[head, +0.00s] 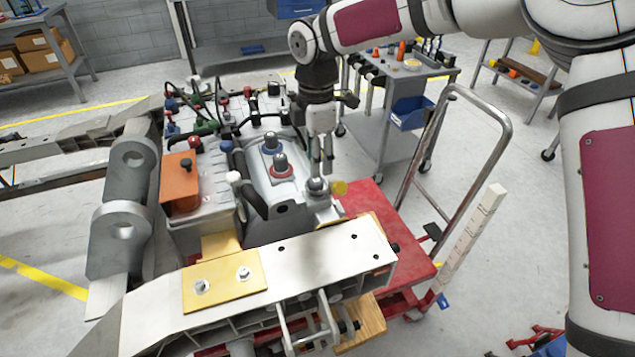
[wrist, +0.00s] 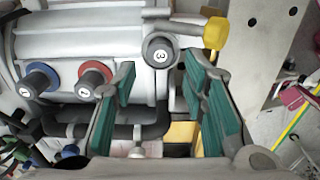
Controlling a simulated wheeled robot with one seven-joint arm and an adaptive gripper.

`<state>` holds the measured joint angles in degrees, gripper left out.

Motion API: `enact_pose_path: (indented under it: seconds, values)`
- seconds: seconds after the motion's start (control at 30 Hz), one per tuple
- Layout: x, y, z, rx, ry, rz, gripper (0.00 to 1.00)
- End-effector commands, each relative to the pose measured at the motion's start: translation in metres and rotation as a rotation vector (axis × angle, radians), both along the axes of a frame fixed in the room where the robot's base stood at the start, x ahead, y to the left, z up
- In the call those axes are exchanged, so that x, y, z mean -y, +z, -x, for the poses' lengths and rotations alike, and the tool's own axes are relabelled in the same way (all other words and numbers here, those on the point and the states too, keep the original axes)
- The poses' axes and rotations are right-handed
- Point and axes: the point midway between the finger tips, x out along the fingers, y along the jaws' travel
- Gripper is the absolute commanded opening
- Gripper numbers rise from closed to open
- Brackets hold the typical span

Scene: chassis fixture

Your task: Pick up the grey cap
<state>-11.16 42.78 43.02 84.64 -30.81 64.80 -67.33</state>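The grey cap (head: 317,186) marked 3 stands at the right end of the grey cylindrical housing (head: 262,185). In the wrist view the cap (wrist: 160,50) shows from above, at the top middle. My gripper (head: 324,168) hangs pointing down just above the cap. In the wrist view my gripper (wrist: 160,78) is open, its two green-padded fingers apart with nothing gripped. The cap lies at the fingertip end of the gap; I cannot tell how much height separates them.
A blue-ringed cap (wrist: 38,80) and a red-ringed cap (wrist: 93,80) sit on the housing, left of the grey cap. A yellow knob (wrist: 215,33) is close on the right. A white beam (head: 320,255) lies in front. A dark hose (wrist: 100,132) runs beside the fingers.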

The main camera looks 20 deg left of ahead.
Motion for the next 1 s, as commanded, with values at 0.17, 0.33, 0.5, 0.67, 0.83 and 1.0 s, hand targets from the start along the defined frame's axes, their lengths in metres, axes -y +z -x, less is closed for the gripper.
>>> enact_pose_path:
  seconds: [0.17,0.33,0.5,0.67,0.83,1.0]
  values:
    - [0.0,-0.016,0.0,-0.001,-0.001,-0.001,0.4]
    - [0.0,-0.024,0.0,-0.001,-0.001,0.001,0.4]
    - [0.001,-0.046,0.001,-0.002,-0.001,0.002,0.4]
    - [0.0,-0.068,0.001,-0.003,-0.001,0.001,0.4]
    - [0.0,-0.072,0.0,0.001,-0.001,-0.001,0.4]
    - [0.0,-0.072,0.0,0.001,-0.002,-0.001,0.24]
